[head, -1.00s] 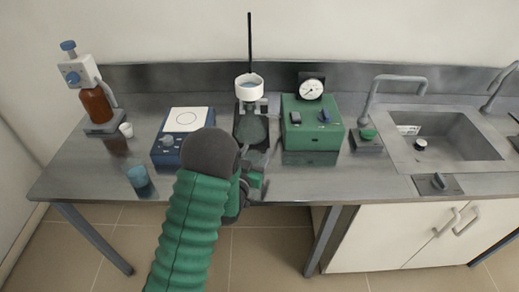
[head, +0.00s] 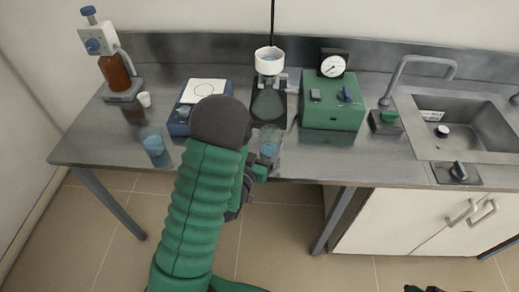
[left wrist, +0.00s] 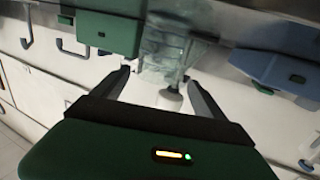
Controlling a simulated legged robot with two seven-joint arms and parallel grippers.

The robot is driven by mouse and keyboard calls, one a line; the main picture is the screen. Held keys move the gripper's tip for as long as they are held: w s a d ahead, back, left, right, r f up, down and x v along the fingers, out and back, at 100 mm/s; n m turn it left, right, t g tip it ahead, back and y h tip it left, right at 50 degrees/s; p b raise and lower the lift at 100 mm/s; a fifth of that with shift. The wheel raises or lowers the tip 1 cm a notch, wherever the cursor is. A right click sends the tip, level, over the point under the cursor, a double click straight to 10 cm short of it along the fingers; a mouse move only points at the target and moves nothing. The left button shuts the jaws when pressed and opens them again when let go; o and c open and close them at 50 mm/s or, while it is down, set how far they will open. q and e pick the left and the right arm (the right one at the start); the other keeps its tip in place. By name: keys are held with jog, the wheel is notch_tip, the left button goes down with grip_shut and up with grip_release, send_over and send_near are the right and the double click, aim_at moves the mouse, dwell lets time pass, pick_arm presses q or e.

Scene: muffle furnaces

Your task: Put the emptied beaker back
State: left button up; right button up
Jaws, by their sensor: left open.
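A clear, pale-blue-tinted glass beaker (head: 269,142) stands near the front edge of the bench, in front of the black stand. It shows large and see-through in the left wrist view (left wrist: 165,48). My left gripper (head: 262,170) is at the front edge, just on the near side of the beaker. Its two fingers (left wrist: 158,76) are apart, with the beaker ahead of and partly between the tips; contact cannot be told. My left forearm hides part of the bench. A dark green and black piece at the bottom edge (head: 424,288) looks like my right gripper, mostly cut off.
A blue cup (head: 153,145) stands at the left front. A blue device (head: 183,119), a stand with a white bowl (head: 269,67) and a green box (head: 333,112) line the bench. A bottle dispenser (head: 117,72) is left, a sink (head: 470,125) right.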

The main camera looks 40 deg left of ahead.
aim_at(273, 147)
pick_arm(q)
jog(key=p+v, duration=0.1)
jog(key=p, duration=0.2)
jog(key=p+v, duration=0.2)
jog(key=p, duration=0.1)
jog(key=shift+r, duration=0.4)
jog(key=shift+s+f+p, duration=0.25)
jog(key=shift+s+p, duration=0.2)
jog(key=w+d+f+g, duration=0.1)
jog(key=w+d+g+h, duration=0.1)
jog(key=g, duration=0.1)
jog(key=shift+w+d+f, duration=0.1)
jog(key=shift+w+f, duration=0.1)
jog(key=shift+f, duration=0.2)
jog(key=d+g, duration=0.1)
jog(key=s+d+g+h, duration=0.1)
jog(key=d+m+g, duration=0.1)
jog(key=d+g, duration=0.1)
jog(key=shift+s+f, duration=0.25)
jog(key=shift+f, duration=0.15)
jog(key=s+d+r+g+h, duration=0.1)
jog(key=s+d+g, duration=0.2)
jog(key=s, duration=0.4)
jog(key=s+d+r+m+g+h, duration=0.1)
jog(key=s+d+r+g, duration=0.1)
jog(key=s+d+g, duration=0.2)
jog(key=s, duration=0.3)
jog(key=shift+d+m, duration=0.2)
jog(key=shift+m, duration=0.1)
jog(key=shift+w, duration=0.15)
